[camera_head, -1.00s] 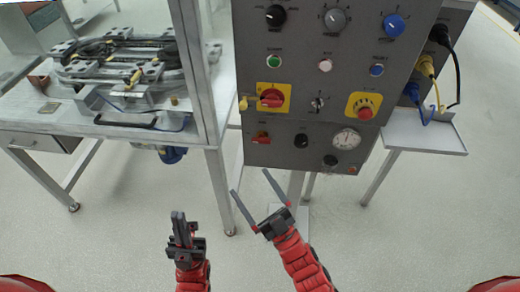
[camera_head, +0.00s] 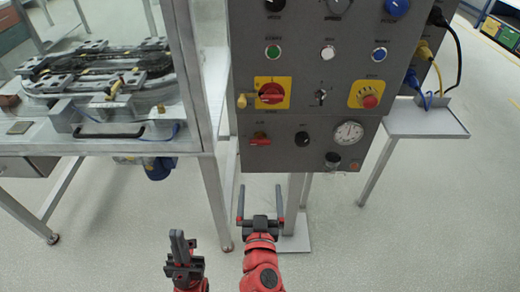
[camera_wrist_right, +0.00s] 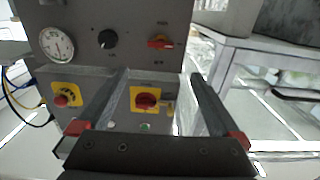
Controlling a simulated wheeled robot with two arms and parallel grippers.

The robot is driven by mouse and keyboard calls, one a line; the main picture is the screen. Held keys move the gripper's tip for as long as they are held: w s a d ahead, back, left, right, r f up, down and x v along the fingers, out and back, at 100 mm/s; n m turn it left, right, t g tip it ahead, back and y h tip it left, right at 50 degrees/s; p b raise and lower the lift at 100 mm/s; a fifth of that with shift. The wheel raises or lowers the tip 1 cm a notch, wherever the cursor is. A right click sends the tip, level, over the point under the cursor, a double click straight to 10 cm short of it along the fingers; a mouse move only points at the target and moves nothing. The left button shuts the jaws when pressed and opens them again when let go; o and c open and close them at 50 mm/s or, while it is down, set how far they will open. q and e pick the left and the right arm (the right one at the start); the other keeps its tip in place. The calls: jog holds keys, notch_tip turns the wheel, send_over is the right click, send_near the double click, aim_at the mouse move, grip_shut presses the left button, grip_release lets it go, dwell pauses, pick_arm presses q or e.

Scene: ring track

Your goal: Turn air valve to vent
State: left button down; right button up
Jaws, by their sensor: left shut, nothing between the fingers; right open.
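The likely air valve is a small red handle (camera_head: 260,140) at the lower left of the grey control panel (camera_head: 310,155). Its handle looks roughly horizontal; its labels are too small to read. In the right wrist view, which shows the panel upside down, this red handle (camera_wrist_right: 160,42) is at the top. My right gripper (camera_head: 260,195) is open and empty, below the panel's lower edge, under the red handle and apart from it. Its fingers (camera_wrist_right: 158,78) also show in the wrist view. My left gripper (camera_head: 178,240) is shut and empty, lower and further left.
Above the valve is a red rotary switch (camera_head: 270,94) on a yellow plate, with a padlock (camera_head: 241,101) beside it. A black knob (camera_head: 302,139) and a gauge (camera_head: 348,132) are to the right. A framed workbench (camera_head: 110,147) stands left; a side shelf (camera_head: 425,123) is right.

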aim_at(260, 145)
jog(key=w+p, duration=0.3)
jog(key=w, duration=1.2)
jog(key=shift+w+r, duration=0.1)
jog(key=shift+w, duration=0.7)
jog(key=c, duration=1.2)
